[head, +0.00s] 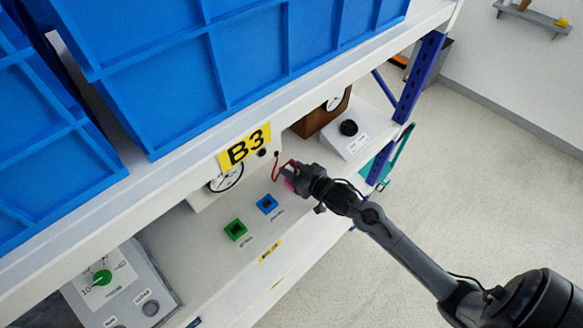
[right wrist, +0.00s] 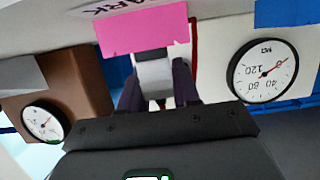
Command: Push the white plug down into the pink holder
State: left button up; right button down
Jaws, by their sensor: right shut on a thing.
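My right gripper (head: 290,176) is over the shelf, beside the pink holder (head: 289,185), which is mostly hidden by it in the head view. In the right wrist view the right gripper (right wrist: 157,85) is shut on the white plug (right wrist: 153,70), held between its two dark fingers. The pink holder (right wrist: 143,36) shows as a flat pink face just beyond the plug. The plug's end meets the pink edge in this view; I cannot tell how deep it sits. A red cable (head: 276,165) runs by the gripper. My left gripper is not in view.
A blue holder (head: 267,204) and a green holder (head: 235,229) stand on the shelf left of the gripper. A gauge (right wrist: 262,71) is close by on the right. Blue bins (head: 250,50) and a beam labelled B3 (head: 245,148) overhang the shelf.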

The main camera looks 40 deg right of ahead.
jog(key=shift+f, duration=0.35)
jog(key=c, duration=0.7)
grip_release()
jog(key=shift+c, duration=0.2)
jog(key=shift+s, duration=0.15)
jog(key=v, duration=1)
jog(key=shift+s+r+b, duration=0.15)
jog(key=shift+s+b, duration=0.1)
jog(key=shift+b, duration=0.05)
